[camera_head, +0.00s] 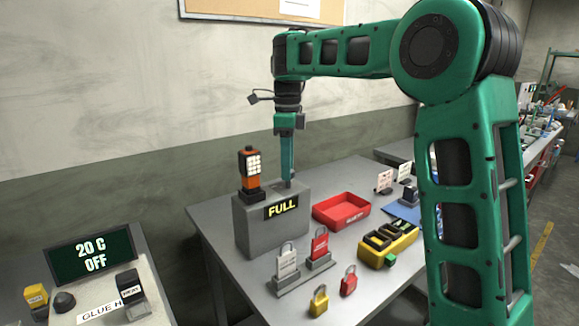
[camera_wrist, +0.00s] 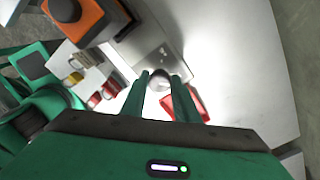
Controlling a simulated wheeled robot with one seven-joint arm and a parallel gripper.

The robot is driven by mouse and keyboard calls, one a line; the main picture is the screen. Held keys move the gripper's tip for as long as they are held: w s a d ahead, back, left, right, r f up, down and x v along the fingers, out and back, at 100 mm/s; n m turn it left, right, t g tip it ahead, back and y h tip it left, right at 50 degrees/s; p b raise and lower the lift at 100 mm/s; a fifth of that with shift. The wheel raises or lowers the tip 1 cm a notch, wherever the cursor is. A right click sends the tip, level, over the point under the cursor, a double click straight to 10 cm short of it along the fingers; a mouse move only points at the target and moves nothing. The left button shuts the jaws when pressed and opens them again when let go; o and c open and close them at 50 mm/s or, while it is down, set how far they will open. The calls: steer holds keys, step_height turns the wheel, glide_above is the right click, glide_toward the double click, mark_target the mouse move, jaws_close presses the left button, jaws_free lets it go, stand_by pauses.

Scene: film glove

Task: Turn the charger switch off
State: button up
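The charger is a grey box (camera_head: 257,226) with a lit yellow "FULL" display (camera_head: 281,206) on its front. An orange and black battery pack (camera_head: 250,170) stands on its left top; it also shows at the upper left of the wrist view (camera_wrist: 88,18). My gripper (camera_head: 288,181) points straight down at the right part of the charger's top. In the wrist view its two green fingers (camera_wrist: 161,78) are apart, with a small dark rounded part, likely the switch (camera_wrist: 158,70), between or just beyond their tips. Contact and the switch's setting cannot be told.
A red tray (camera_head: 341,222) lies right of the charger. A yellow battery rack (camera_head: 388,255), padlocks (camera_head: 319,301) and tagged lock stands (camera_head: 287,277) are in front. A glue heater panel (camera_head: 92,257) reading "20 C OFF" stands at the left. A wall rises behind.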

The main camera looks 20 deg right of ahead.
steer(key=shift+w+d, duration=0.15)
steer(key=shift+d, duration=0.15)
steer(key=shift+c, duration=0.2)
steer(key=shift+r, duration=0.1)
steer(key=shift+c, duration=0.2)
steer(key=shift+w, duration=0.1)
steer(key=shift+o, duration=0.2)
steer(key=n, duration=0.2)
steer(key=shift+n, duration=0.4)
steer(key=n, duration=0.6)
steer(key=shift+a, duration=0.15)
steer(key=shift+c, duration=0.2)
steer(key=n, duration=0.5)
steer(key=shift+a, duration=0.15)
steer(key=shift+n, duration=2.1)
